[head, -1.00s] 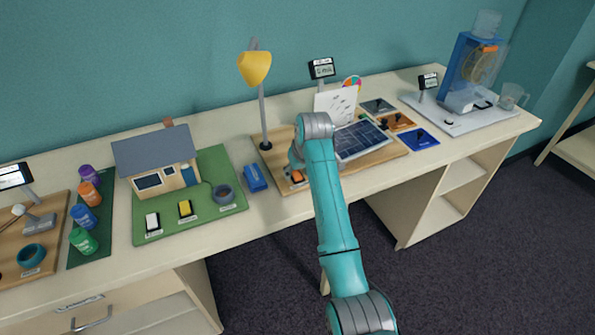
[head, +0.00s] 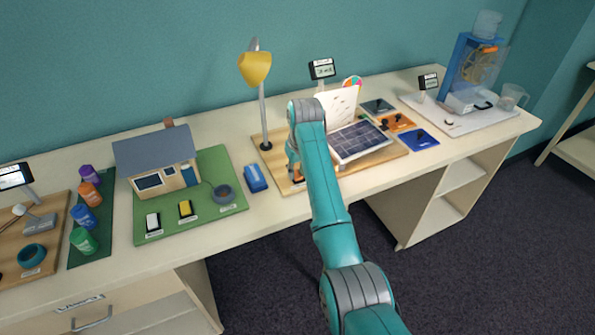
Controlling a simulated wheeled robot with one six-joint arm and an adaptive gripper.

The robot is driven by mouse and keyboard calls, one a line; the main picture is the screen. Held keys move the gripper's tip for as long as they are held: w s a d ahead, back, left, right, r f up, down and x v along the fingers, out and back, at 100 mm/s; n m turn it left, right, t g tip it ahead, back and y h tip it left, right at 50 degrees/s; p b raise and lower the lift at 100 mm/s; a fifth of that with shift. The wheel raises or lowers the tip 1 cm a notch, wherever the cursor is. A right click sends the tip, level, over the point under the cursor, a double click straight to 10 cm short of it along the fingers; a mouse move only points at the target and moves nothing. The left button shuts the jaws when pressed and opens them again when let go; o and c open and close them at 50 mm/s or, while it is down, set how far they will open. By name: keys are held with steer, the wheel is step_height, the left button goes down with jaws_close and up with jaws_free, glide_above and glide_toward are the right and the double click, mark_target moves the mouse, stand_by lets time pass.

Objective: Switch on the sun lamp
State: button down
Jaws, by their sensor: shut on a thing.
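The sun lamp (head: 255,69) has a yellow shade on a grey post at the back left of a wooden board (head: 275,140). I cannot make out any glow from it. My gripper (head: 296,174) points down at the board's front left, partly hidden by my own arm. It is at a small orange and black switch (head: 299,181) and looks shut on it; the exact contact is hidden. A blue solar panel (head: 357,141) lies to the right on the same board, with a white card (head: 337,106) standing behind it.
A small display (head: 322,69) stands behind the board. A blue block (head: 255,178) lies left of the board, beside a model house (head: 158,160) on a green mat (head: 228,160). Coloured tiles (head: 420,139) and a water device (head: 475,75) are to the right.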

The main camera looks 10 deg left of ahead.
mark_target(298, 176)
steer(key=shift+w+g+h, duration=0.15)
steer(key=shift+g+h, duration=0.25)
steer(key=shift+g, duration=0.1)
steer(key=c, duration=0.9)
jaws_free()
steer(key=shift+a, duration=0.1)
steer(key=r, duration=0.8)
steer(key=s+r, duration=0.1)
steer(key=r, duration=0.3)
steer(key=shift+d, duration=0.35)
